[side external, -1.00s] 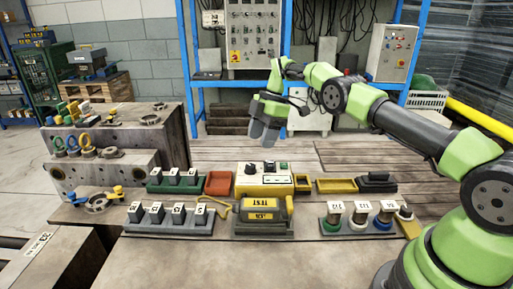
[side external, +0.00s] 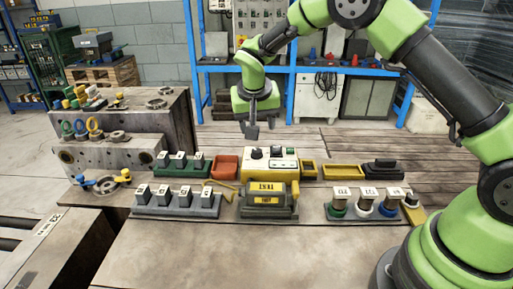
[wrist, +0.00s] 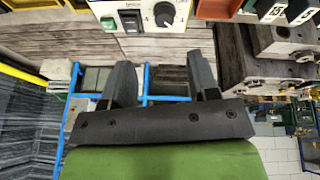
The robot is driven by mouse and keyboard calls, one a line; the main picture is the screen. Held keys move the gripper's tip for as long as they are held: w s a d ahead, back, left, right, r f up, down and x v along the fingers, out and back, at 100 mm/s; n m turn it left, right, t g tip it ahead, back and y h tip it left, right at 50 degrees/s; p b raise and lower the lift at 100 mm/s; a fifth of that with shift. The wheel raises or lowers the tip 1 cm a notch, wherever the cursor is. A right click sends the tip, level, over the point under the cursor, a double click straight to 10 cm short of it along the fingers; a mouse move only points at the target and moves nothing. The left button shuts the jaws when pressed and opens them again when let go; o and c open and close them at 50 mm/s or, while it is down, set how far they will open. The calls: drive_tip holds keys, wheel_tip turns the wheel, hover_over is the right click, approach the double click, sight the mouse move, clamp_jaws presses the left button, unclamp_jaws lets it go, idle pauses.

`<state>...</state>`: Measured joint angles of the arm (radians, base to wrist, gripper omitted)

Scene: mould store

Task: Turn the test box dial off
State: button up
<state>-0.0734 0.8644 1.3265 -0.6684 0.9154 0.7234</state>
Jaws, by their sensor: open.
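The test box (side external: 284,158) is a cream and yellow box on the bench, in the middle of the side external view. Its black round dial (side external: 257,153) is on the left of its top face. In the wrist view the dial (wrist: 164,14) is at the top edge, with a white pointer mark, beside a black switch (wrist: 131,20) and a green button (wrist: 107,22). My gripper (side external: 252,132) is above the dial end of the box, pointing down. In the wrist view its two fingers (wrist: 163,78) are apart with nothing between them. The dial appears clear of the fingers.
A yellow-and-grey TEST block (side external: 268,205) stands in front of the box. Racks of dark numbered blocks (side external: 177,203) are to the left, with a red tray (side external: 226,166) behind. A yellow tray (side external: 343,171) and a rack of coloured-base cylinders (side external: 365,210) are to the right.

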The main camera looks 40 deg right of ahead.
sight(257, 151)
drive_tip(key=shift+m+t, duration=0.3)
drive_tip(key=shift+m, duration=0.5)
drive_tip(key=x, duration=0.9)
drive_tip(key=shift+s+a+f, duration=0.15)
drive_tip(key=shift+a+f, duration=0.15)
drive_tip(key=c, duration=0.9)
drive_tip(key=shift+c, duration=0.2)
